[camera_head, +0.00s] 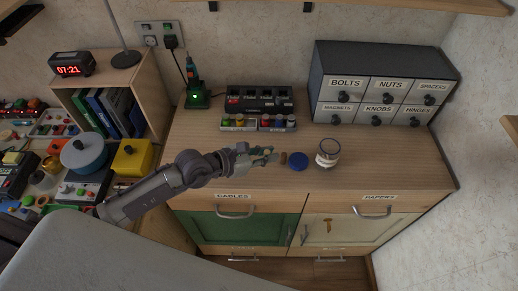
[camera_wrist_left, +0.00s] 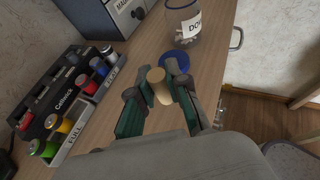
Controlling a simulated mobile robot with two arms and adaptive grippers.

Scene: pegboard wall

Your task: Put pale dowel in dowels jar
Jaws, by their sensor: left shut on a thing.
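My left gripper (camera_head: 264,155) is above the wooden cabinet top, left of the jar. In the left wrist view my left gripper (camera_wrist_left: 160,80) is shut on the pale dowel (camera_wrist_left: 159,87), a short tan cylinder between its green-padded fingers. The dowels jar (camera_head: 328,153) is clear glass and stands open and upright to the right, with a pale label. The jar (camera_wrist_left: 183,24) shows at the top of the wrist view, its label partly cut off. A round blue lid (camera_head: 299,161) lies between gripper and jar. My right gripper is not in view.
A small brown piece (camera_head: 283,158) shows between gripper and lid; I cannot tell what it is. A battery charger rack (camera_head: 260,101) and a tray of coloured cells (camera_head: 258,123) stand behind the gripper. A drawer unit (camera_head: 376,85) stands behind the jar. The right cabinet top is clear.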

